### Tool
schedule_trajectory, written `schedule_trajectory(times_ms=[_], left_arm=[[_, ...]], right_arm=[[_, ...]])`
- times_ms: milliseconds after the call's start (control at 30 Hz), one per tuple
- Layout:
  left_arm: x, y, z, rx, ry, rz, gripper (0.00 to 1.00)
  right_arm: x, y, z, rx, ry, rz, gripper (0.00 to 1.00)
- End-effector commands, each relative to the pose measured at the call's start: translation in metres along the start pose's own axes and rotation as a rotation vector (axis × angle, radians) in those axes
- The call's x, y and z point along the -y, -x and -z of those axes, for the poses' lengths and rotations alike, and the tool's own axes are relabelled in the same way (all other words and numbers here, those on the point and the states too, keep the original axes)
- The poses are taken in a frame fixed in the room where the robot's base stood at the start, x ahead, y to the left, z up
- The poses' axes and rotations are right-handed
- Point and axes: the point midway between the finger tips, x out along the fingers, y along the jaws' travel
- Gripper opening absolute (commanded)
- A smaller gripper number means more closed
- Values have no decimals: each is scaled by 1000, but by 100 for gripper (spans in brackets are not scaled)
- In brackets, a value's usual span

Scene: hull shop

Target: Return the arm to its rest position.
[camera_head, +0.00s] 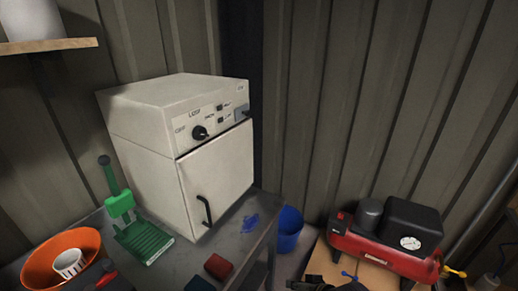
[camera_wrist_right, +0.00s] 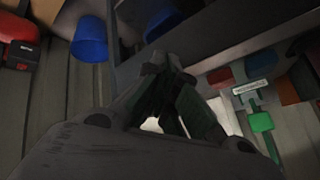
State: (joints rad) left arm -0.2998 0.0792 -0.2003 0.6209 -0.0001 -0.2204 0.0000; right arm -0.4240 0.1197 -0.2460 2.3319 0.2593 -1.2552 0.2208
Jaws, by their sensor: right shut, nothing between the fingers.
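My right gripper (camera_wrist_right: 168,62) shows in the right wrist view. Its two dark fingers come together at the tips, with nothing held between them. The fingertips appear in front of the dark edge of the workbench, with no clear contact. In the head view no gripper can be made out with certainty. A dark shape at the bottom edge, right of centre, is cut off and cannot be identified. My left gripper is not in view.
A white oven-like cabinet (camera_head: 215,180) stands shut on the grey workbench (camera_head: 238,243). A blue bucket (camera_head: 288,228) stands beside the bench, left of a red compressor (camera_head: 375,246). Corrugated walls stand behind.

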Motion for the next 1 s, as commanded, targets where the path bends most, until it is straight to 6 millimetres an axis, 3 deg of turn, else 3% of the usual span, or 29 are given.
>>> schedule_trajectory(times_ms=[100,233,767,1000], left_arm=[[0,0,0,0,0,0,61],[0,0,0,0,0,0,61],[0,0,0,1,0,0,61],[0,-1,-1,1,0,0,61]], right_arm=[[-31,16,-21,66,55,-103,0],[-55,31,-36,123,97,-184,0],[-109,77,-75,282,175,-371,0],[-116,55,-81,286,173,-365,0]])
